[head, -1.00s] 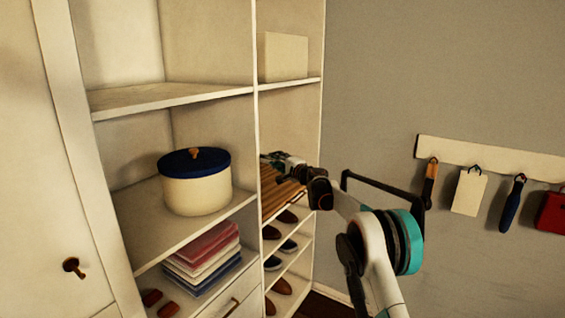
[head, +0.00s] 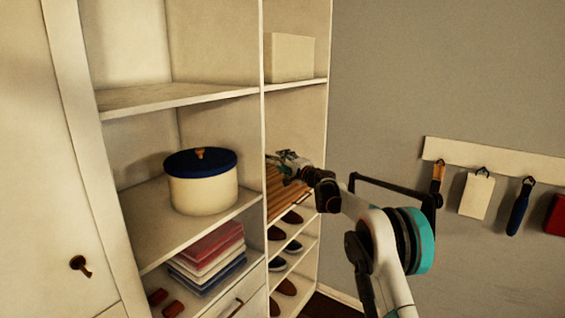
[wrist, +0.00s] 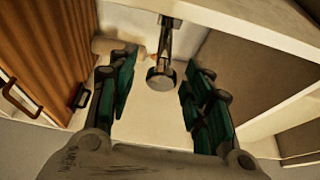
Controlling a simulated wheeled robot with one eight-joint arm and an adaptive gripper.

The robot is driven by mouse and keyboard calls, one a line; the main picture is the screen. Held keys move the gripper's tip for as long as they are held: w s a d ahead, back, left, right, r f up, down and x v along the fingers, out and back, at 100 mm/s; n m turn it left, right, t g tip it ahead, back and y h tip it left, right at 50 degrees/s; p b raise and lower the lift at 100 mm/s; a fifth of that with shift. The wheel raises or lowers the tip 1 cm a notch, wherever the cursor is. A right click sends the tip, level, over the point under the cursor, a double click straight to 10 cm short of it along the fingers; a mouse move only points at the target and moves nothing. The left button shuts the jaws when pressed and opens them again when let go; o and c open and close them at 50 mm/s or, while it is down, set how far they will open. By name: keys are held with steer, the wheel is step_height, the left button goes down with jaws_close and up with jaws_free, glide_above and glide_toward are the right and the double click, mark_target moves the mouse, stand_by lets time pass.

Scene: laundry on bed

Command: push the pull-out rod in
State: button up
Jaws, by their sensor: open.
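The pull-out rod (wrist: 166,45) shows in the wrist view as a short metal bar with a round knob (wrist: 160,78) at its near end. It sticks out from a pale surface at the top of that view. My gripper (wrist: 160,98) is open, with its green-padded fingers on either side of the knob and visible gaps between. No contact with the rod shows. In the head view my gripper (head: 287,160) is inside the right closet bay, and the rod cannot be made out there.
Brown slats (head: 283,193) lie below my gripper, with shoe shelves (head: 300,247) under them. A closet divider (head: 263,120) stands left of my gripper. A round box (head: 203,185) sits in the left bay. A hook rail (head: 490,160) is on the right wall.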

steer(key=v, duration=1.1)
steer(key=shift+a, duration=0.1)
steer(key=shift+s, duration=0.1)
